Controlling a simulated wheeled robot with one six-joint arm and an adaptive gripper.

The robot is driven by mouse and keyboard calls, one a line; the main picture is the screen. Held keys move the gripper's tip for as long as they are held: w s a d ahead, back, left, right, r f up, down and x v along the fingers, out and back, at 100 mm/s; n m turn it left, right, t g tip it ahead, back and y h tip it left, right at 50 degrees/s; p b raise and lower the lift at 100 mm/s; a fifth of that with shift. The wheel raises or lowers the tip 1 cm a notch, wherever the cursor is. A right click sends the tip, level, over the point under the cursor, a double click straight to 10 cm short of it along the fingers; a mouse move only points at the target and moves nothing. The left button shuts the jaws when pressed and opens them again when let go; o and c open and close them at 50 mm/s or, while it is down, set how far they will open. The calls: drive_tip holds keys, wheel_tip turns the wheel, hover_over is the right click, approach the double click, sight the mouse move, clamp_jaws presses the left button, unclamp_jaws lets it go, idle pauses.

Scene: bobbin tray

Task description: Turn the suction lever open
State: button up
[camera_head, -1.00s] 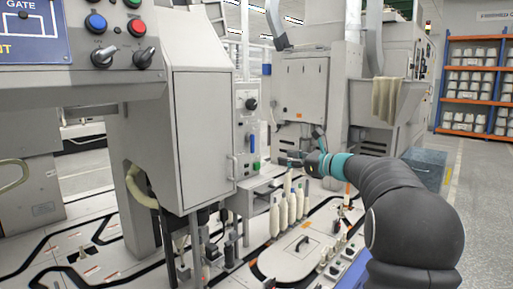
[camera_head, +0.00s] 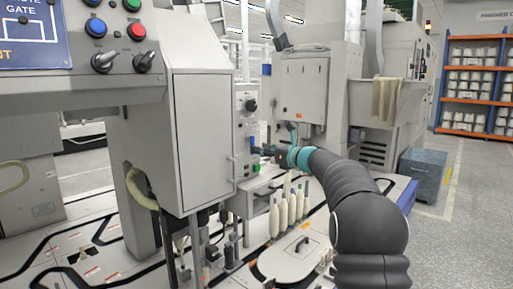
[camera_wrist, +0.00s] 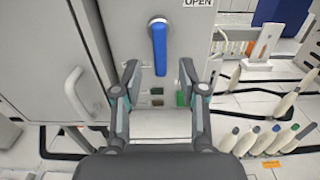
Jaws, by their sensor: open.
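The suction lever is a blue handle (camera_wrist: 159,50) hanging straight down from a round pivot on a grey panel (camera_wrist: 126,22) in the wrist view. It also shows as a small blue strip (camera_head: 252,143) on the panel in the head view, partly behind my gripper. My gripper (camera_wrist: 158,72) is open and empty. Its two fingers stand apart, to the left and right of the lever's lower end in the picture. I cannot tell any contact with the lever. An OPEN label (camera_wrist: 198,3) is at the upper right of the lever.
A cabinet door with a curved grey handle (camera_wrist: 73,92) is left of the panel. Several bobbins (camera_wrist: 270,140) stand at the lower right, also below my arm in the head view (camera_head: 283,212). Green and dark buttons (camera_wrist: 183,98) sit below the lever. A grey-blue bin (camera_head: 423,172) stands at right.

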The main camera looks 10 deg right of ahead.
sight(251, 144)
drive_tip(key=x, duration=0.3)
clamp_jaws()
idle(0.3)
